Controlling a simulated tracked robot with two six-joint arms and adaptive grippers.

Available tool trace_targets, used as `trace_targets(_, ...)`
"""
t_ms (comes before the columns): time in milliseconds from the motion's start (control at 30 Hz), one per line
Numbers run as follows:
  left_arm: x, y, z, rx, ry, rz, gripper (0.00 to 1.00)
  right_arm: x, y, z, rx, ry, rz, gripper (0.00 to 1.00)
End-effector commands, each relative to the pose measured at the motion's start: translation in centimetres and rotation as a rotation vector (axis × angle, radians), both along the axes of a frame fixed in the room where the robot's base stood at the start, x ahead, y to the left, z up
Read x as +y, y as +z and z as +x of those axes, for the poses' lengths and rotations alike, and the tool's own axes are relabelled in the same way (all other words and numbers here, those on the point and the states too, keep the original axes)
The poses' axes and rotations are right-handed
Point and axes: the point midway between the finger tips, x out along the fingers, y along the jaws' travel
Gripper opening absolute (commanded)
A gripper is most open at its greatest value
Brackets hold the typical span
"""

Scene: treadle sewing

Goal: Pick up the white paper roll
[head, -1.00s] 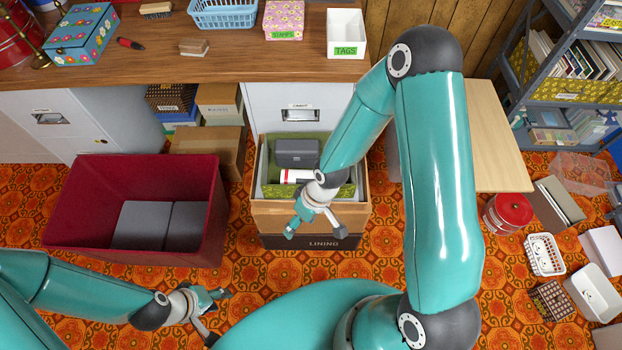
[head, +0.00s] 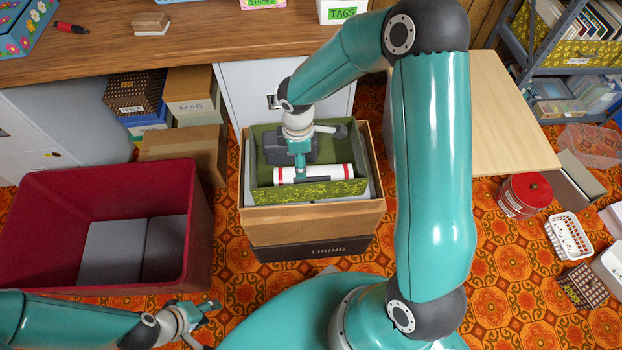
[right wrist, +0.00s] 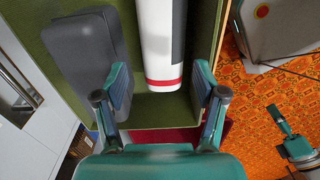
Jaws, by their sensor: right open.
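The white paper roll (head: 332,172) has red bands near its ends. It lies in a green patterned bin (head: 310,190) inside a cardboard box. It also shows in the right wrist view (right wrist: 157,35), with a dark band along its side. My right gripper (head: 308,160) is open over the bin, close to the roll. In the right wrist view, the gripper's fingers (right wrist: 161,88) stand apart on either side of the roll's red-banded end. I cannot tell whether they touch it. My left gripper (head: 202,322) is open and empty above the floor at lower left.
A dark grey case (head: 272,148) lies beside the roll in the bin. The cardboard box (head: 310,228) stands on a dark box labelled LINING. A red bin (head: 110,175) with grey boxes is at left. A wooden table (head: 505,120) is at right, and a bench crosses the back.

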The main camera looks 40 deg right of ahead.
Motion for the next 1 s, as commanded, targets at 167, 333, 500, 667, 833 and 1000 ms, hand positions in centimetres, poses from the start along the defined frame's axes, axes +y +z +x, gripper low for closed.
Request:
trace_targets(167, 0.0, -1.0, 0.0, 0.0, 0.0, 0.0, 0.4, -0.1, -3.1, -0.1, 0.001, -0.002, 0.001, 0.71)
trace_targets(333, 0.0, -1.2, 0.0, 0.0, 0.0, 0.0, 0.4, -0.2, -4.0, -0.1, -0.001, -0.005, 0.001, 0.71)
trace_targets(500, 0.0, -2.0, 0.0, 0.0, 0.0, 0.0, 0.4, -0.4, -5.8, -0.5, 0.003, -0.004, 0.002, 0.71)
trace_targets(667, 0.0, -2.8, 0.0, 0.0, 0.0, 0.0, 0.4, -0.6, -8.2, -0.8, 0.004, -0.003, 0.001, 0.71)
trace_targets(833, 0.0, -3.1, 0.0, 0.0, 0.0, 0.0, 0.4, -0.6, -9.1, -0.7, 0.001, -0.004, 0.002, 0.71)
trace_targets(1000, 0.0, -3.0, 0.0, 0.0, 0.0, 0.0, 0.4, -0.6, -9.0, -0.7, 0.0, -0.005, 0.001, 0.71)
